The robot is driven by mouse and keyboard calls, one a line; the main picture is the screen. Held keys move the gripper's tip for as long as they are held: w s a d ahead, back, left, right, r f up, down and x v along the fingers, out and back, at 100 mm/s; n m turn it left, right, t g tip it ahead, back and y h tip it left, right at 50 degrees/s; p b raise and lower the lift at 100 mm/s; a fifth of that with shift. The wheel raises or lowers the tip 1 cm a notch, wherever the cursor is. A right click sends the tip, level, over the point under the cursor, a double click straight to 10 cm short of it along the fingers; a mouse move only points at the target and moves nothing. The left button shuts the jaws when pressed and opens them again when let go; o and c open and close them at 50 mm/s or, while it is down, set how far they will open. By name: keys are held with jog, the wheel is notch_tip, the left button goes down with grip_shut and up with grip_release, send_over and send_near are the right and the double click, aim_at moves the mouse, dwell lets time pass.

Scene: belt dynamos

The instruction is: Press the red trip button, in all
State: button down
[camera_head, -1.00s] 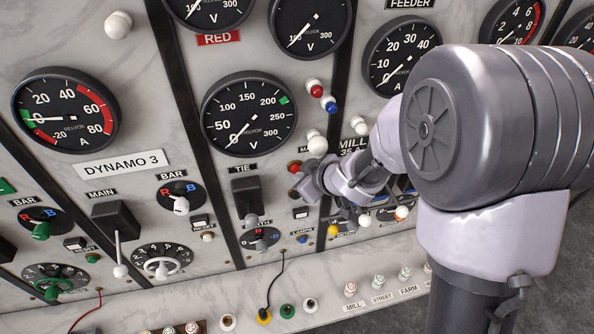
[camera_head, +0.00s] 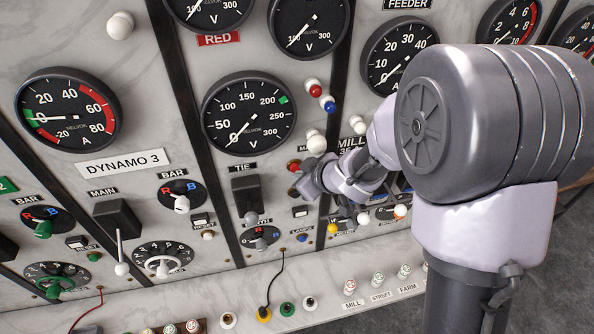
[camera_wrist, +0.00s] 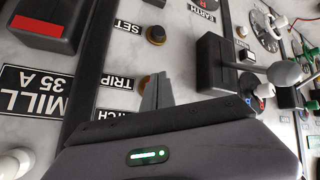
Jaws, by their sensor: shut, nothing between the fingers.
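The red trip button (camera_head: 294,165) sits on the marble panel left of the black divider strip, below a partly covered label starting with MA. In the wrist view, only the brownish edge of the trip button (camera_wrist: 144,84) shows beside the TRIP label (camera_wrist: 117,82); the fingers hide the rest. My gripper (camera_wrist: 156,92) is shut and empty, its fingertips right in front of that button. In the head view, my gripper (camera_head: 300,183) is close to the panel, just below the red button. I cannot tell whether the fingertips touch the button.
The dark set button (camera_wrist: 156,35) is close by. A black switch with a grey ball lever (camera_wrist: 284,73) stands out to the right in the wrist view. A MILL 35 A label (camera_wrist: 35,95) and a black box with a red face (camera_wrist: 40,32) lie across the strip.

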jog(key=shift+w+r, duration=0.15)
jog(key=shift+r, duration=0.15)
jog(key=s, duration=0.1)
jog(key=s+b, duration=0.1)
jog(key=s, duration=0.1)
jog(key=s+d, duration=0.1)
jog(key=shift+s+d+f+b, duration=0.1)
jog(key=shift+s+f+b, duration=0.05)
jog(key=shift+f+b, duration=0.2)
dwell(0.4)
jog(key=shift+s, duration=0.1)
jog(key=shift+f, duration=0.1)
